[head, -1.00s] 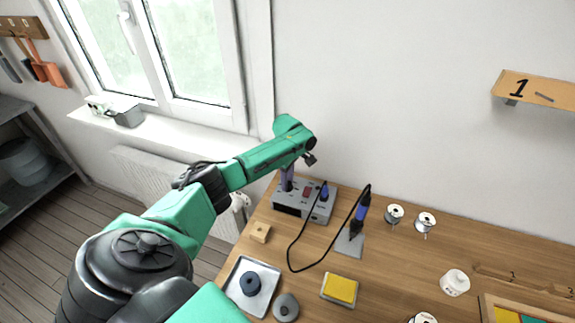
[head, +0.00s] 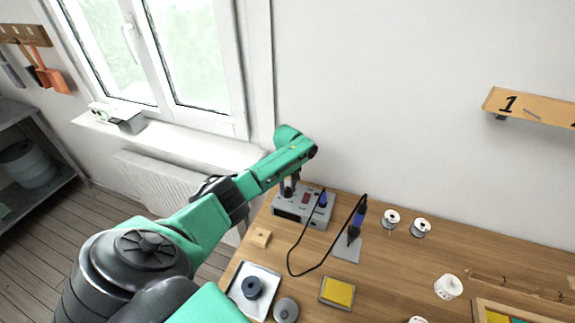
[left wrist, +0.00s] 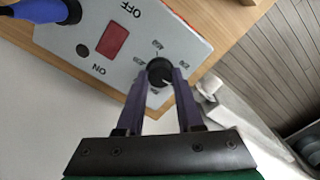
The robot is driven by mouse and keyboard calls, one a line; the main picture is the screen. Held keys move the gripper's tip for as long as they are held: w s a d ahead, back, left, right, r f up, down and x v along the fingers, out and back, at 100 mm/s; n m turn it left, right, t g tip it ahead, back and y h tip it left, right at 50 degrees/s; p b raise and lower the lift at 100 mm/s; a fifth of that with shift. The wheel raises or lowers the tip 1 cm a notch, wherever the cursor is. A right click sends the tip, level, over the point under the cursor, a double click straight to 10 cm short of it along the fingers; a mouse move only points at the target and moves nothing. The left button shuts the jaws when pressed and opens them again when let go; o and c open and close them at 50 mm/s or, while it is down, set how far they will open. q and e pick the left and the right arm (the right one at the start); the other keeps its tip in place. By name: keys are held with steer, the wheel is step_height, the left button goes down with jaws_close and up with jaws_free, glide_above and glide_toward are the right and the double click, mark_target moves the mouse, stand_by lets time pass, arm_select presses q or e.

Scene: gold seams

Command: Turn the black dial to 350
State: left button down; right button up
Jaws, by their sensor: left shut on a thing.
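The black dial (left wrist: 159,72) is on the light grey front panel of the soldering station (left wrist: 112,38), with small printed numbers around it that are hard to read. My left gripper (left wrist: 161,76) is shut on the dial, its two purple fingers on either side of it. The dial's pointer is not clear. In the head view the station (head: 318,213) stands at the back left of the bench, and my left gripper (head: 288,190) reaches down onto its left part; the dial is hidden there. My right gripper is in neither view.
A red switch (left wrist: 112,41) marked ON and OFF sits beside the dial. A soldering iron (head: 357,222) with a black cable stands right of the station.

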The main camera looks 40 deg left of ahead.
arm_select(q)
steer(key=m, duration=0.5)
steer(key=shift+m, duration=0.3)
steer(key=m, duration=0.6)
steer(key=shift+w+r+p, duration=0.1)
steer(key=shift+p, duration=0.25)
steer(key=m, duration=0.6)
steer(key=shift+d+m, duration=0.1)
steer(key=shift+m, duration=0.2)
steer(key=m, duration=0.6)
steer(key=c, duration=0.5)
jaws_free()
steer(key=shift+c, duration=0.2)
